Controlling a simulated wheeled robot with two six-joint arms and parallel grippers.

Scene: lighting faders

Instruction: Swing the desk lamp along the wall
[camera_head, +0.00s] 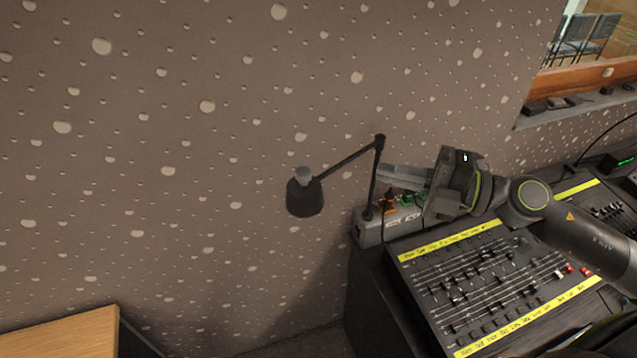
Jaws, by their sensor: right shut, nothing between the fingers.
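The black desk lamp (305,196) stands in front of the speckled wall. Its upright post rises from a grey box at the left end of the desk, and its arm slopes down to the left to a dark shade that hangs clear of the desk. My right gripper (384,172) comes in from the right and points left. It is shut, with its fingertips right beside the lamp's post, on the post's right side. I cannot tell whether they touch it. My left gripper is not in view.
A fader console (490,285) with yellow label strips lies below my right arm. The grey box (370,232) has several coloured plugs beside it. A wooden top (60,338) is at the lower left. A window ledge (580,108) is at the upper right. The wall left of the lamp is clear.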

